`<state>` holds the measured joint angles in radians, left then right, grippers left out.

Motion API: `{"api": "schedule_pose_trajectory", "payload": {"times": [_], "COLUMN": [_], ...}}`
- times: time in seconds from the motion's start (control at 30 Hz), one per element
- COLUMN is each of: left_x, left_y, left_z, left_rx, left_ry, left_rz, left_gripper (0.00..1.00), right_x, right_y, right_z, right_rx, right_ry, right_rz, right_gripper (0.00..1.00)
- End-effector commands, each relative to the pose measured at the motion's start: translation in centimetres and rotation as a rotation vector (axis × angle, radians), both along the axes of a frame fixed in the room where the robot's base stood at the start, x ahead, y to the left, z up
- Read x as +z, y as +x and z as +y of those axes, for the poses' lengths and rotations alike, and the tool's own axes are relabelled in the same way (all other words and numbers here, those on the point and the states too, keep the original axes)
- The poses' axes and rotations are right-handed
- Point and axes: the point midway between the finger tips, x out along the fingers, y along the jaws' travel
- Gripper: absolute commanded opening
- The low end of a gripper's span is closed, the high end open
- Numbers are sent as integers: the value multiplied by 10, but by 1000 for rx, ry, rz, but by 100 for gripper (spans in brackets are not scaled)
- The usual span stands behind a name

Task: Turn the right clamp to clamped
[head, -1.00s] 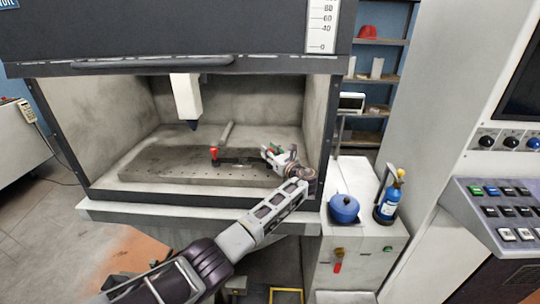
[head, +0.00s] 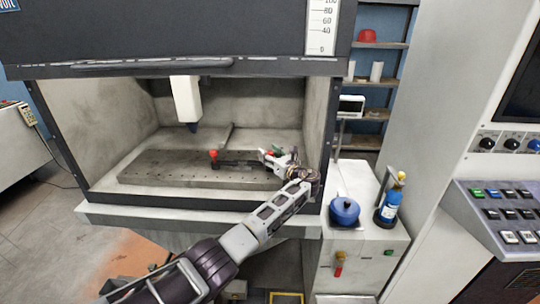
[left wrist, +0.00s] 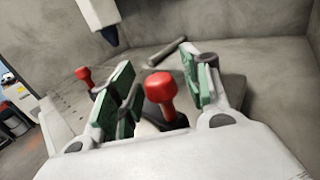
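The right clamp's red knob (left wrist: 160,90) stands upright between my left gripper's fingers in the left wrist view. My left gripper (left wrist: 163,100) is open, with a green-padded finger on each side of the knob and visible gaps. The lower part of this clamp is hidden behind the gripper body. In the head view my left gripper (head: 272,159) is over the right end of the grey bed (head: 160,171) and covers most of the right clamp. The left clamp's red knob (head: 214,155) stands further left and also shows in the left wrist view (left wrist: 83,74). My right gripper is not in view.
A white tool head (head: 186,99) with a dark tip hangs over the bed. The cabinet walls and front sill (head: 150,207) enclose the work space. A blue pot (head: 344,210) and a blue bottle (head: 388,208) stand on the white cabinet to the right.

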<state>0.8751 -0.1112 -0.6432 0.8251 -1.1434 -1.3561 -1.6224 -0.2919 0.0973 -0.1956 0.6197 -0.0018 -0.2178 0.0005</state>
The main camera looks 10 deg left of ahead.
Motion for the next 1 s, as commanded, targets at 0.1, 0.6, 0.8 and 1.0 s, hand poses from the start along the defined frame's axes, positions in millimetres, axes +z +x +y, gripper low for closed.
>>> {"api": "schedule_pose_trajectory", "payload": {"times": [0.1, 0.6, 0.8, 1.0], "left_x": [0, -1, -1, -1], "left_y": [0, -18, -38, -59], "left_z": [0, -19, -42, -63], "left_rx": [0, -1, -2, -3], "left_ry": [0, 0, -1, -1], "left_rz": [0, 0, 1, 0], "left_gripper": [47, 47, 47, 47], "right_x": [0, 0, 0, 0], "right_y": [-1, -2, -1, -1], "right_z": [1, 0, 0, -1], "right_rx": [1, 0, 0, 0], "right_ry": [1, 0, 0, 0], "right_rz": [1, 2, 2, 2], "right_gripper": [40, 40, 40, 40]}}
